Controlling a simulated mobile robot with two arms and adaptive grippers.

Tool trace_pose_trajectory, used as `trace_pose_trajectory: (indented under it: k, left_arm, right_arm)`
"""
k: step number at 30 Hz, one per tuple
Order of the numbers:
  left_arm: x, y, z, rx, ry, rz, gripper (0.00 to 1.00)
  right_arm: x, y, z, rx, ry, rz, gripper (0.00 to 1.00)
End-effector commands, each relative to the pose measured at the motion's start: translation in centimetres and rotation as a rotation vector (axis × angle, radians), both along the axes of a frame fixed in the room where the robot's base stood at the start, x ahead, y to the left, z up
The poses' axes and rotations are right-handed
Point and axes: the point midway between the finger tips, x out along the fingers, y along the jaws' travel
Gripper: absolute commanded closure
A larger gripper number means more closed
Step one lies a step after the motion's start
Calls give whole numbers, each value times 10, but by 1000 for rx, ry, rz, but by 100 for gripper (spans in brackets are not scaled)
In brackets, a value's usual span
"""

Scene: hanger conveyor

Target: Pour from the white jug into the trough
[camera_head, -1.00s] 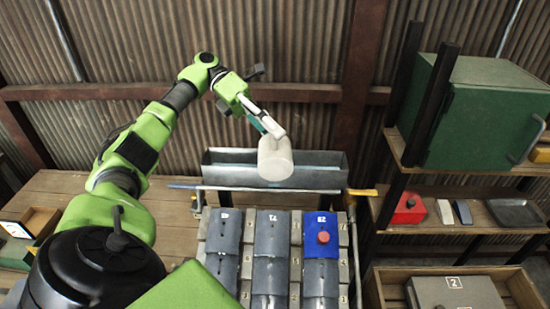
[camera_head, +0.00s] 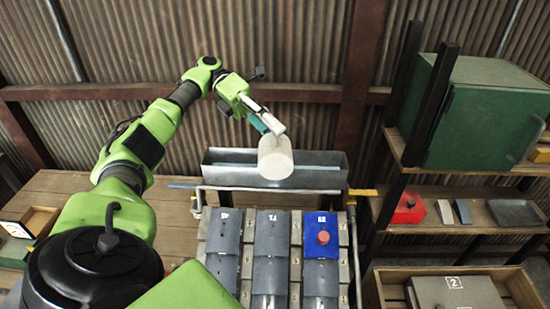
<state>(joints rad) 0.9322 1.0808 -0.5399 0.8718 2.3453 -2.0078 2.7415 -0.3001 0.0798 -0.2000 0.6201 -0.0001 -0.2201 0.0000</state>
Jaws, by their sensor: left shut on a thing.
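The white jug (camera_head: 275,158) is held above the grey metal trough (camera_head: 322,172) at the back. It overlaps the trough's middle in the view. It looks tipped, with its mouth hidden from me, and no stream shows clearly. My left gripper (camera_head: 270,124) is shut on the jug at its upper side. The trough is long and open-topped, with a bluish inside partly hidden by the jug. My right gripper is not in view.
In front of the trough are a pipe rail (camera_head: 262,190) and grey panels (camera_head: 272,232), one blue with a red knob (camera_head: 323,237). Right are a shelf with a green cabinet (camera_head: 488,115), a red object (camera_head: 408,210) and a crate (camera_head: 515,287). The left bench (camera_head: 90,190) has bare space.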

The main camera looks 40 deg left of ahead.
Motion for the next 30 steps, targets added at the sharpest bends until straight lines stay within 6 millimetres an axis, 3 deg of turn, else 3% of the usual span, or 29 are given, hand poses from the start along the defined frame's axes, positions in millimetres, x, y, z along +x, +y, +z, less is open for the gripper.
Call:
trace_pose_trajectory:
  k: [7, 15, 23, 30]
  left_arm:
    - [-2, 0, 1, 16, -17, 1, 93]
    - [-16, -11, 6, 141, -154, -2, 93]
    - [-27, -22, 9, 266, -298, -1, 93]
    - [-28, -25, 14, 286, -327, 0, 93]
  right_arm:
    - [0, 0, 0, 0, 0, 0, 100]
    - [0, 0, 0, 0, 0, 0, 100]
    - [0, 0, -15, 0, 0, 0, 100]
    - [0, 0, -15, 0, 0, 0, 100]
